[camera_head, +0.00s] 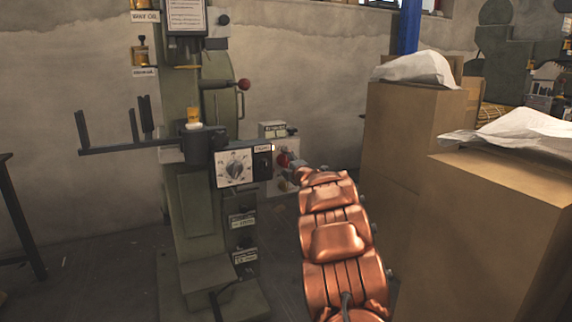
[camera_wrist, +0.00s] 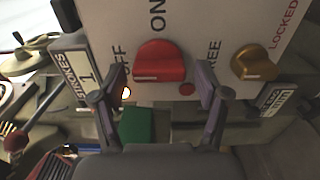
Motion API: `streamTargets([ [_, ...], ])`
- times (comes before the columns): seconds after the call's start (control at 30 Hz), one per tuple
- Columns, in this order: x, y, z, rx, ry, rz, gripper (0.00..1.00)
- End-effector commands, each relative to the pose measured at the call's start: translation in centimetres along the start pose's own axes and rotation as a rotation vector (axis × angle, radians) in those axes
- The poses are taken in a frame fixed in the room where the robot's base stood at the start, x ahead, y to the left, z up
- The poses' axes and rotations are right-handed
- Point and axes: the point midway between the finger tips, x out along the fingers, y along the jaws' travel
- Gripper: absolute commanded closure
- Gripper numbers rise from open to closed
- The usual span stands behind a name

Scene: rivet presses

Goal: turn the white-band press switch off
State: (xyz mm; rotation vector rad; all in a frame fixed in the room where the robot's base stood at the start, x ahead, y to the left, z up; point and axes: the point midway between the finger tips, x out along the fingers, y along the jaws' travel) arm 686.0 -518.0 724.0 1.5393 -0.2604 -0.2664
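The press (camera_head: 190,180) is a tall green machine left of centre in the head view, with a small white ring under its amber cup. A white switch panel (camera_head: 272,185) sits on its right side. The red switch knob (camera_wrist: 160,62) is in the upper middle of the wrist view, between OFF and FREE labels, with ON above; it also shows in the head view (camera_head: 283,159). I cannot tell which label its pale mark points to. My gripper (camera_wrist: 161,78) is open, one finger on each side of the knob, with visible gaps. In the head view my gripper (camera_head: 298,171) is partly hidden.
A gold knob (camera_wrist: 254,63) is right of the red one, near LOCKED. A STROKES plate (camera_wrist: 72,82) is at left. A dial (camera_head: 235,167) is beside the panel. Tall cardboard boxes (camera_head: 400,150) crowd my arm's right side. A red-tipped lever (camera_head: 244,85) sticks out above.

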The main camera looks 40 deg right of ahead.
Motion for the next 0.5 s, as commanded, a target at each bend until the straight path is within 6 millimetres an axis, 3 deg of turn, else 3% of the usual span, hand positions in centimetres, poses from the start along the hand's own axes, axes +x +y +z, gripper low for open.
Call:
streamTargets([
  [0.5,-0.85,0.05,0.03,0.001,-0.001,0.0,0.21],
])
